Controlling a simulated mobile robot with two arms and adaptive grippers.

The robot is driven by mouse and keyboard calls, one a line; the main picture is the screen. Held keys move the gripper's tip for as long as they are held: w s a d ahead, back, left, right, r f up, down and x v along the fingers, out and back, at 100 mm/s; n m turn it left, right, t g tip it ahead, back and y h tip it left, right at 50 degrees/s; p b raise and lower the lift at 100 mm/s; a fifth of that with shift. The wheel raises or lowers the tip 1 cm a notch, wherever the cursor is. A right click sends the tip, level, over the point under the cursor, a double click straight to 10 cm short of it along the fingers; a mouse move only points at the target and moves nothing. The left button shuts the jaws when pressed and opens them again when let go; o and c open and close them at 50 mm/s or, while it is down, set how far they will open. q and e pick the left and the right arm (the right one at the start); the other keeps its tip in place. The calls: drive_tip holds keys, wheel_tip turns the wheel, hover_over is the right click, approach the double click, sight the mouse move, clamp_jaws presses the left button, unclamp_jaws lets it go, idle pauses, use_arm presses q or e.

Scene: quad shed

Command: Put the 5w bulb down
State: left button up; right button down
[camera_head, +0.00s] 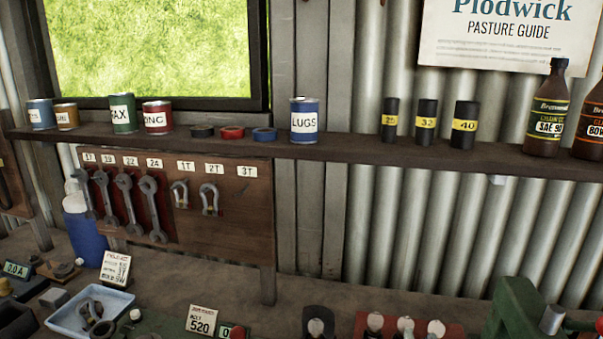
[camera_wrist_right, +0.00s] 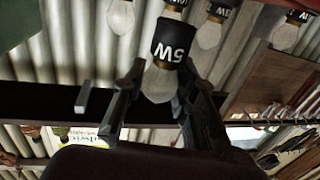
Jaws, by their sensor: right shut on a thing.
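The 5W bulb (camera_wrist_right: 158,84) shows in the right wrist view, which looks upside down. Its clear glass sits between the two fingers of my right gripper (camera_wrist_right: 159,88), which is shut on it. A black piece with a white 5W marking (camera_wrist_right: 172,42) is at its other end, beyond the fingertips. Whether the bulb touches a surface cannot be told. Neither gripper shows in the head view, and my left gripper is in no view.
Other bulbs (camera_wrist_right: 120,16) are close to the held one in the wrist view. On the bench in the head view are a blue-white tray (camera_head: 64,322), a 520 card (camera_head: 202,320) and a green machine part (camera_head: 518,310). A shelf (camera_head: 330,148) with tins and bottles runs above.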

drive_tip(key=w+d+r+m+h, duration=0.2)
drive_tip(key=d+r+h, duration=0.1)
drive_tip(key=d+r, duration=0.3)
drive_tip(key=w+d+r+m+g+h, duration=0.1)
drive_tip(key=d+r, duration=0.4)
drive_tip(key=r, duration=0.5)
drive_tip(key=w+h, duration=0.1)
drive_tip(key=w, duration=0.1)
drive_tip(key=shift+w+d+r+m+h, duration=0.35)
drive_tip(key=shift+d+m+h, duration=0.05)
drive_tip(key=shift+f, duration=0.1)
wheel_tip(320, 180, down, 20)
drive_tip(key=shift+r+b, duration=0.25)
drive_tip(key=shift+b, duration=0.65)
